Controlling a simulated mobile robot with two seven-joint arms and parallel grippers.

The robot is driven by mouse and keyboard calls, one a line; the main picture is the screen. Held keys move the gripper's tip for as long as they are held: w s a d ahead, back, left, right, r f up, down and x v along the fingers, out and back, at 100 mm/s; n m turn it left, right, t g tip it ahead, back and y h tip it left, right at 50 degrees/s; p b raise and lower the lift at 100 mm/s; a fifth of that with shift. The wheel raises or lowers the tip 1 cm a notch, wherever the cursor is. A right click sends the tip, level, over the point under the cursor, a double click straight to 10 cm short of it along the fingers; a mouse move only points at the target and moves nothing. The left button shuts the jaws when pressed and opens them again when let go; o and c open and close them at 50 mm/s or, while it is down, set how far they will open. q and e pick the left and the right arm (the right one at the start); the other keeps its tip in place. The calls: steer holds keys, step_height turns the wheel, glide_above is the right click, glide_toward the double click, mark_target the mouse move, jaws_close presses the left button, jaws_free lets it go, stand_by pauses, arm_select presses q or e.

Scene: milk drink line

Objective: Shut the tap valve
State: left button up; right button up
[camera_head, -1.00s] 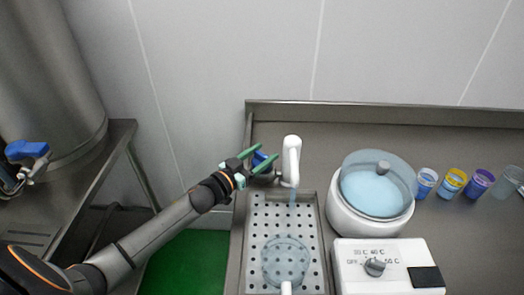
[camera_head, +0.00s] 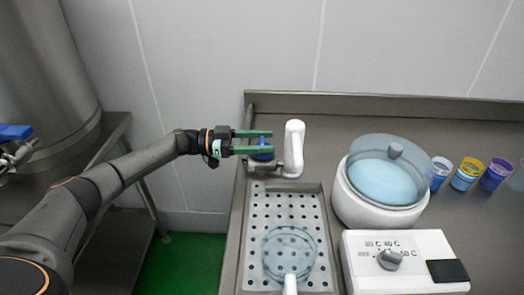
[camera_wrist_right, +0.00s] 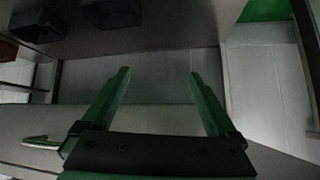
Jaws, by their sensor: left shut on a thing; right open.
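The white tap (camera_head: 293,150) stands at the back of the perforated drain tray, at the left end of the counter. Its blue valve handle (camera_head: 262,152) is on the tap's left side, partly hidden by green fingers. My left gripper (camera_head: 262,142) reaches in from the left and is shut on the blue handle. No water stream shows below the spout. A clear jug (camera_head: 288,258) with a white handle is on the drain tray (camera_head: 262,200). My right gripper (camera_wrist_right: 158,82) shows in the right wrist view, open and empty.
A white warmer pot (camera_head: 375,207) with a glass lid stands right of the tap. A white control box (camera_head: 400,255) with a knob is in front of it. Several coloured cups (camera_head: 466,174) stand at the right. A large metal tank (camera_head: 40,70) is at the left.

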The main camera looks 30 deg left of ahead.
arm_select(q)
steer(key=shift+m+g+b, duration=0.3)
steer(key=shift+g, duration=0.2)
steer(key=shift+h, duration=0.3)
arm_select(e)
steer(key=shift+w+a+r, duration=0.2)
steer(key=shift+w+a, duration=0.55)
arm_select(q)
steer(key=o, duration=1.1)
arm_select(e)
steer(key=shift+s+d, duration=0.1)
steer(key=shift+f, duration=0.15)
